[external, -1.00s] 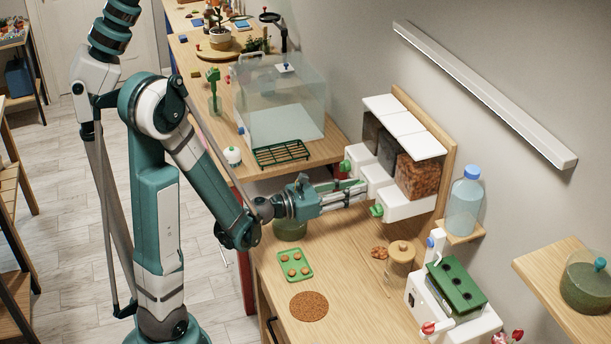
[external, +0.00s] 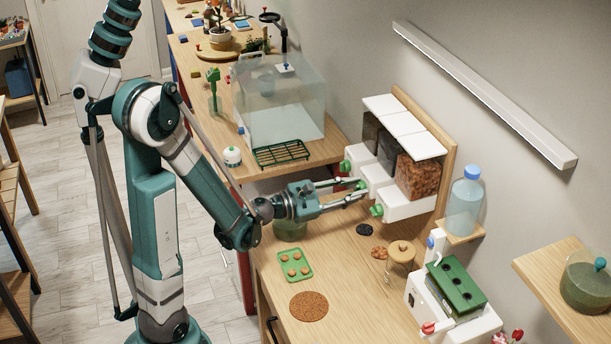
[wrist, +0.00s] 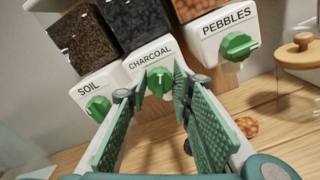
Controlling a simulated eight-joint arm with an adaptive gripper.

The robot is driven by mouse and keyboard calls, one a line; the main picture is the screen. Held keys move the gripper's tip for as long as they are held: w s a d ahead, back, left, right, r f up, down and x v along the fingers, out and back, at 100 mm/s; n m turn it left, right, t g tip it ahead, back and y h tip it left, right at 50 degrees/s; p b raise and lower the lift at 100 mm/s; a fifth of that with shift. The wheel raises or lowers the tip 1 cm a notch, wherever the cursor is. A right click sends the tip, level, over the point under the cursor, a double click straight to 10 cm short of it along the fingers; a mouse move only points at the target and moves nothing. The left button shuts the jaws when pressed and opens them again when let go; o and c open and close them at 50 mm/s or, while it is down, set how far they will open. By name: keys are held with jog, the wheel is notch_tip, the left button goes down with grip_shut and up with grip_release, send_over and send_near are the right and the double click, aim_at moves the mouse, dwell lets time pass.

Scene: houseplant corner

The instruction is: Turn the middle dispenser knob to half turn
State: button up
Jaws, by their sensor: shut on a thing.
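The middle dispenser, labelled CHARCOAL, has a green knob (wrist: 158,82) on its white front (wrist: 150,55). The knob also shows in the external view (external: 361,185). My gripper (wrist: 152,87) is shut on this knob, with one green-padded finger on either side of it. In the external view my gripper (external: 359,183) reaches in level from the left. The knob's grip ridge looks roughly upright in the wrist view. A dark pile (external: 365,229) lies on the counter below the dispensers.
The SOIL knob (wrist: 98,108) and PEBBLES knob (wrist: 239,46) flank the middle one closely. A brown pile (external: 379,253) and a wooden-lidded jar (external: 401,254) stand on the counter to the right. A green tray (external: 295,266) lies nearer my base.

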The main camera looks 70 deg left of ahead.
jog(key=m, duration=0.4)
jog(key=shift+f+m+b, duration=0.1)
jog(key=shift+m+b, duration=0.2)
jog(key=shift+b, duration=0.05)
jog(key=m, duration=0.3)
jog(key=shift+d+m, duration=0.1)
jog(key=shift+m, duration=0.3)
jog(key=m, duration=0.3)
jog(key=m+b, duration=0.1)
jog(key=m, duration=0.6)
jog(key=shift+f+m, duration=0.25)
jog(key=shift+m, duration=0.15)
jog(key=m, duration=0.3)
jog(key=shift+m+b, duration=0.3)
jog(key=shift+b, duration=0.05)
jog(key=m, duration=0.3)
jog(key=shift+m, duration=0.3)
jog(key=shift+a+m, duration=0.2)
jog(key=shift+m, duration=1.8)
